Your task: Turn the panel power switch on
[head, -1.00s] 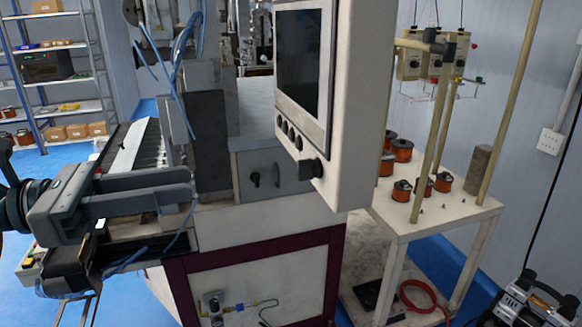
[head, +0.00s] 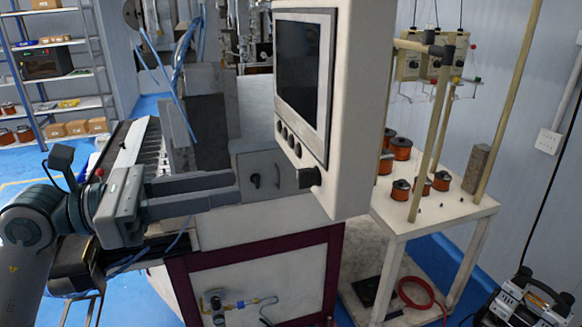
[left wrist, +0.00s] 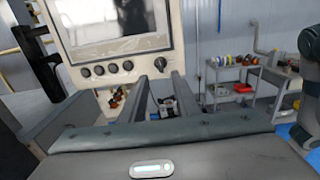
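The control panel (head: 345,110) is a pale box with a dark screen, a row of small black buttons and a larger black knob-like switch (head: 309,178) at its lower right corner. In the left wrist view the switch (left wrist: 160,64) shows just beyond and between the fingertips, below the screen. My left gripper (head: 238,190) points right toward the switch, to the left of it and apart from it. In the left wrist view its two fingers (left wrist: 161,78) stand apart with nothing held between them. My right gripper is not in view.
Behind the fingers is a grey box (head: 262,175) with a small black handle on the machine. A white stand (head: 450,208) with several copper spools is to the right. Blue hoses hang at the left. The space between fingertips and switch looks clear.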

